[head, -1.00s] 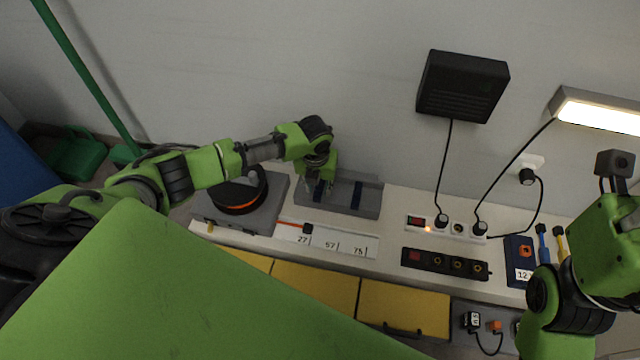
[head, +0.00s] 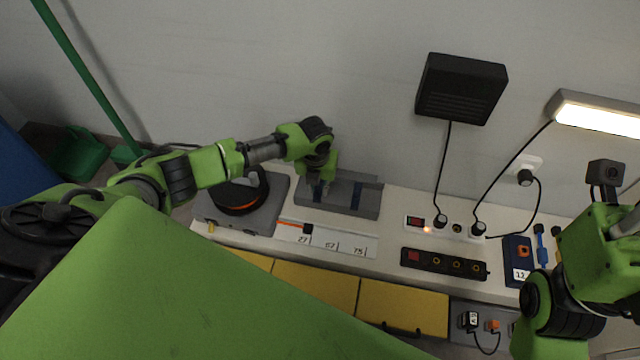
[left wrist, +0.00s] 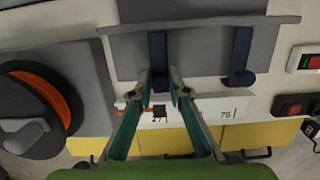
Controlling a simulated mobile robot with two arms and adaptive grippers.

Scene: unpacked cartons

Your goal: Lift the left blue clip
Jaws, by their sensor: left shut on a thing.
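The left blue clip (left wrist: 158,58) stands upright against the grey holder, with its lower end between my left fingertips in the left wrist view. My left gripper (left wrist: 160,82) is shut on it; the gripper also shows in the head view (head: 322,190), where it largely hides this clip. The right blue clip (left wrist: 241,55) is apart from the gripper, on the same grey holder (left wrist: 200,40); it also shows in the head view (head: 356,195). My right arm shows at the right of the head view, but its fingers do not.
A grey case with a black and orange reel (head: 238,192) is left of the holder. A numbered white strip (head: 340,242) lies in front. A black power strip (head: 445,263) and sockets are to the right. The wall is close behind.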

